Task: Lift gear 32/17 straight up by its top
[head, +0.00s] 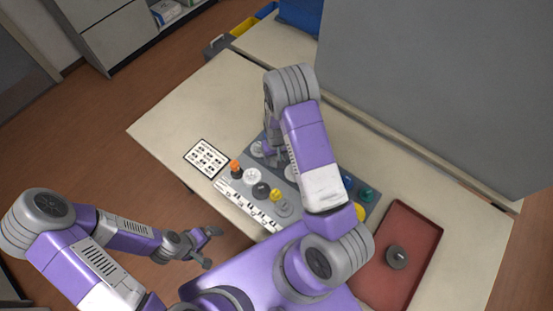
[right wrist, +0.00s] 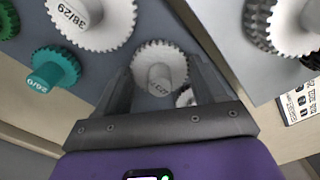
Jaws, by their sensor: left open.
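A pale grey toothed gear (right wrist: 172,58) with a round hub stands between the spread fingers of my right gripper (right wrist: 160,70) in the right wrist view. The marking on its hub is too small and blurred to read, so I cannot confirm that it is gear 32/17. The fingers stand either side of the gear; I see no clear contact with the hub. In the head view my right gripper (head: 272,154) reaches down at the far side of the gear board, partly hidden by my arm. My left gripper (head: 207,248) is open and empty, off the table's near edge.
Beside the gear are a white gear marked 38/29 (right wrist: 95,18), a teal gear (right wrist: 55,72) and a small white gear (right wrist: 185,98). An orange gear (head: 235,166) and others stand on the board. A red tray (head: 420,232) holds a dark gear (head: 397,256). A printed card (head: 206,158) lies left.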

